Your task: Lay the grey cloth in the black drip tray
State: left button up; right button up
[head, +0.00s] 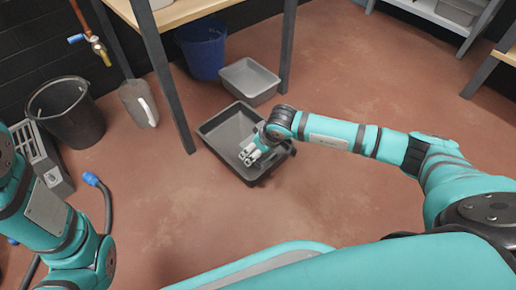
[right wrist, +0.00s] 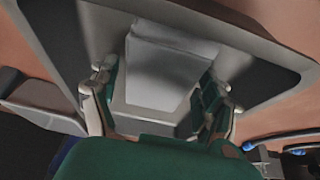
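The black drip tray (head: 214,125) stands on the floor near the middle of the head view; its rim also shows in the right wrist view (right wrist: 258,50). My right gripper (head: 249,155) is low over the tray's near right part, pointing down into it. In the right wrist view the grey cloth (right wrist: 165,65), a pale folded piece, lies within the tray between the finger pads (right wrist: 158,90). The fingers are spread apart, one at each side of the cloth. In the head view the gripper hides most of the cloth. My left gripper is out of view.
A grey tub (head: 249,80) and a blue bucket (head: 203,50) stand behind the tray, by the table legs. A black bucket (head: 67,112), a scoop (head: 139,103) and a hose with a blue end (head: 92,179) are to the left. The floor at right is clear.

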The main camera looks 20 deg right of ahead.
jog(key=shift+o, duration=0.5)
jog(key=shift+s+r, duration=0.1)
jog(key=shift+r, duration=0.35)
jog(key=p+v, duration=0.8)
jog(key=v, duration=0.3)
jog(key=shift+s+r, duration=0.15)
jog(key=shift+s, duration=0.05)
jog(key=shift+d, duration=0.1)
